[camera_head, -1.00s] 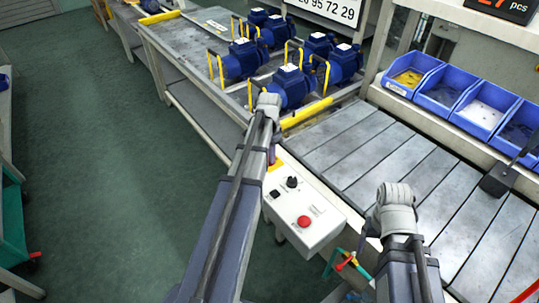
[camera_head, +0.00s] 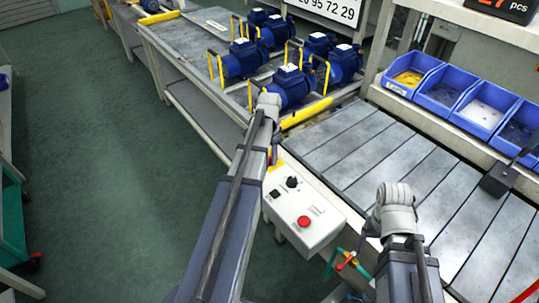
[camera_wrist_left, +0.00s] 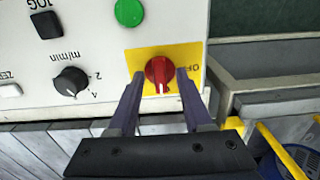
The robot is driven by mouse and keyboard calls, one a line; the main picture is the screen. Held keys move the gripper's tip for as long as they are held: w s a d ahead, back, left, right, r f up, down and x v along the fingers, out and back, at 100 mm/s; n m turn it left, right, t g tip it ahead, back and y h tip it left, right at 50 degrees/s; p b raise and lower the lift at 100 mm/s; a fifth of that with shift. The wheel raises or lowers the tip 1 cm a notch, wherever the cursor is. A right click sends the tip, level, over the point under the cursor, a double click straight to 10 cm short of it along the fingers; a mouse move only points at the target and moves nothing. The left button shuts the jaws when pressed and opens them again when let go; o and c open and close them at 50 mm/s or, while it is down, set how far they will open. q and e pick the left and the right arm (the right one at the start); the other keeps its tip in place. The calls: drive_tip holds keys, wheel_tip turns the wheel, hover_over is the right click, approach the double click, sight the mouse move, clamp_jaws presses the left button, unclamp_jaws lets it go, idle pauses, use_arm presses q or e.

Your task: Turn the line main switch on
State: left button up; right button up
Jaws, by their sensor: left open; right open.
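The line main switch is a red rotary knob (camera_wrist_left: 159,71) on a yellow plate (camera_wrist_left: 190,57), on the white control box. Its white pointer mark points toward the bottom of the left wrist view, and part of an "OFF" label shows to its right. My left gripper (camera_wrist_left: 160,80) is open, one finger on each side of the knob; I cannot tell whether they touch it. In the head view my left forearm hides most of that gripper and the switch, above the control box (camera_head: 305,222). My right gripper (camera_head: 371,225) shows only partly below its wrist, away from the box.
The box also carries a red button (camera_head: 304,221), a black dial (camera_wrist_left: 71,81), a green button (camera_wrist_left: 129,12) and a black JOG button (camera_wrist_left: 46,25). Blue pumps (camera_head: 291,86) stand on the bench behind. Slatted conveyor (camera_head: 400,160) and blue bins (camera_head: 446,88) lie right.

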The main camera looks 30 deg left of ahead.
sight(270, 157)
use_arm(q)
drive_tip(key=shift+r, duration=0.15)
wheel_tip(270, 157, up, 8)
drive_tip(key=p, duration=0.8)
drive_tip(key=shift+f, duration=0.2)
drive_tip(key=s+d, duration=0.5)
drive_tip(key=d, duration=0.5)
drive_tip(key=s+d, duration=0.6)
drive_tip(key=d, duration=0.4)
drive_tip(key=s+d+y, duration=0.1)
drive_tip(key=s+d, duration=0.4)
drive_tip(key=d, duration=0.5)
drive_tip(key=shift+s+n, duration=0.25)
drive_tip(key=shift+n, duration=0.15)
